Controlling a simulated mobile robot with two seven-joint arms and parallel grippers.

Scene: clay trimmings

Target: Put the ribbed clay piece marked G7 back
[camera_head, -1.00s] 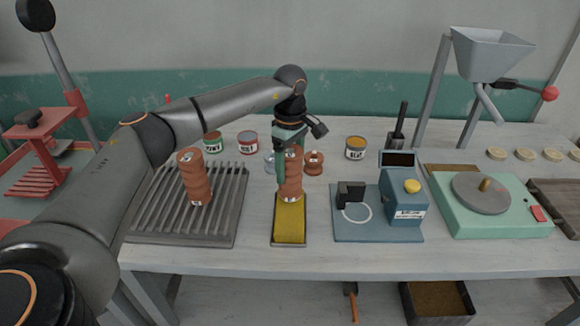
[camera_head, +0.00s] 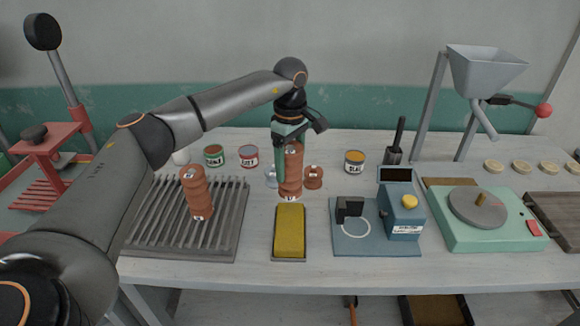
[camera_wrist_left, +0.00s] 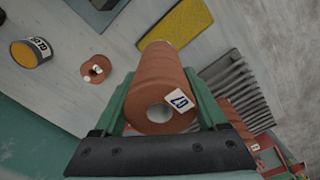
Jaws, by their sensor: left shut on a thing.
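My left gripper (camera_head: 289,165) is shut on a ribbed, terracotta-coloured clay piece (camera_head: 293,172) and holds it upright by the back end of the yellow pad (camera_head: 290,230). In the left wrist view the held piece (camera_wrist_left: 160,80) sits between the green fingers (camera_wrist_left: 160,112). Its end has a round hole and a white tag that seems to read G7. I cannot tell whether its lower end touches anything. A second ribbed clay piece (camera_head: 197,192) stands, leaning slightly, on the slatted grey rack (camera_head: 230,225) at the left. My right gripper is not in view.
A short clay spool (camera_head: 314,177) stands just right of the held piece. Paint-like cans (camera_head: 249,156) stand behind. A blue device (camera_head: 402,208) and a green turntable unit (camera_head: 480,215) are at the right. Bare table lies between the rack and the pad.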

